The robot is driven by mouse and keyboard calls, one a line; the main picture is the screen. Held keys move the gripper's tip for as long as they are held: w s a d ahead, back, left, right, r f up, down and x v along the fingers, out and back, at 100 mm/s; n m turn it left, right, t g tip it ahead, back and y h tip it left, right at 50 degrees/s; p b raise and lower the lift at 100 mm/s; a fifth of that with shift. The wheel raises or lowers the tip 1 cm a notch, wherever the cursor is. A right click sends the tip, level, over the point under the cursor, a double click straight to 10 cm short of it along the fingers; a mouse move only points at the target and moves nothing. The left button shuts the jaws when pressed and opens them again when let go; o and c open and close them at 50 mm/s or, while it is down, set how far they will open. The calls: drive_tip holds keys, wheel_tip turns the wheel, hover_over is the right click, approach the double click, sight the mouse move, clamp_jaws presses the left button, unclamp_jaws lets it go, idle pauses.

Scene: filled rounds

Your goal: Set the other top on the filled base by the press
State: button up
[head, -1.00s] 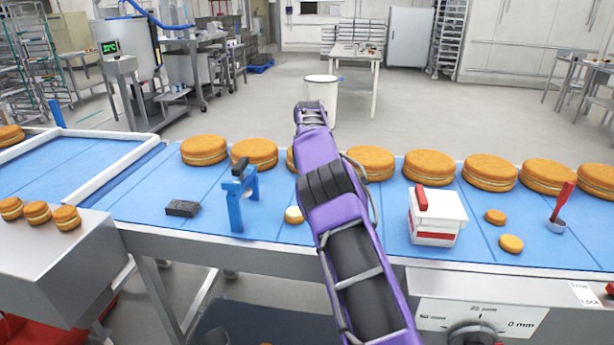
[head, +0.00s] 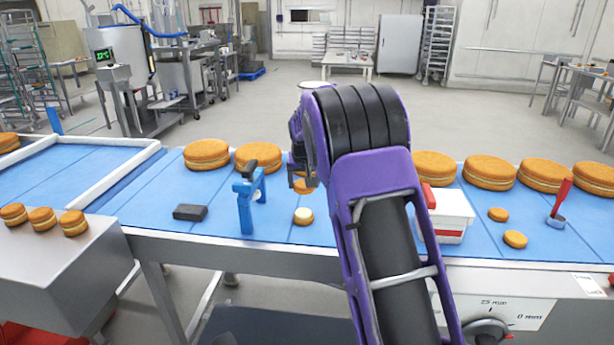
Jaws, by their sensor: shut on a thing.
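The filled base (head: 303,216), a small golden-brown round with white filling on top, lies on the blue belt just right of the blue press (head: 247,203). My gripper (head: 300,172) is partly hidden by my purple arm and points down above the filled base. It appears shut on a small golden-brown top (head: 302,186), which hangs a little above and apart from the base. The fingertips are too small to make out clearly. Two loose small rounds, one farther back (head: 498,214) and one nearer (head: 515,239), lie on the belt at the right.
Large filled cakes (head: 207,154) line the belt's back edge. A white tub (head: 452,217) with a red item stands right of my arm. A red-handled scoop (head: 557,219) is far right. A dark block (head: 190,212) lies left of the press. Several small filled rounds (head: 42,219) sit on the left steel surface.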

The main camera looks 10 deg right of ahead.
drive_tip(key=shift+s+a+f, duration=0.15)
drive_tip(key=shift+s+a, duration=0.05)
drive_tip(key=shift+s, duration=0.05)
drive_tip(key=shift+f+b, duration=1.95)
drive_tip(key=shift+f, duration=0.95)
drive_tip(key=shift+f+b, duration=0.55)
drive_tip(key=shift+f, duration=0.25)
drive_tip(key=o, duration=0.8)
drive_tip(key=shift+r, duration=0.1)
drive_tip(key=shift+r+p, duration=2.3)
drive_tip(key=shift+r, duration=1.15)
